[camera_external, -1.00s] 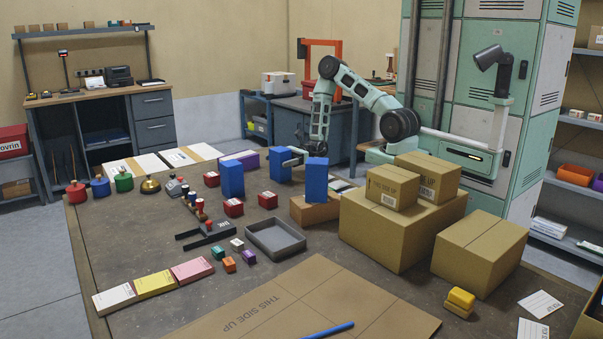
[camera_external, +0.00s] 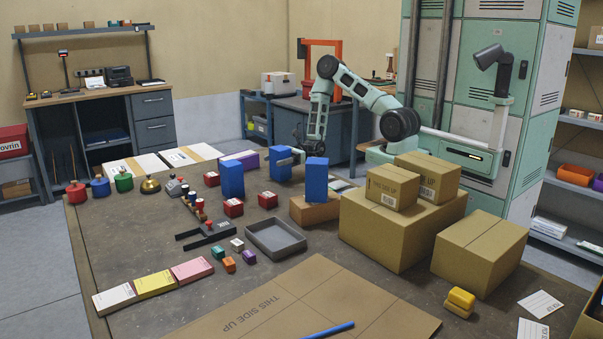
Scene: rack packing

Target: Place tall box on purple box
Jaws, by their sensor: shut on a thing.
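Three upright blue tall boxes stand out in the external view: one at left (camera_external: 232,181), a middle one (camera_external: 278,167), and one at right (camera_external: 316,182) on a brown block (camera_external: 312,209). My gripper (camera_external: 287,158) is at the upper part of the middle blue box and is shut on it; the box stays upright. Whether its bottom touches the table cannot be told. The purple box (camera_external: 250,161) lies low on the table behind and left of the middle box, partly hidden by the left blue box. It is apart from the held box in the picture.
Small red boxes (camera_external: 233,207) and a grey tray (camera_external: 275,239) lie in front. Large cardboard boxes (camera_external: 392,229) stand at right.

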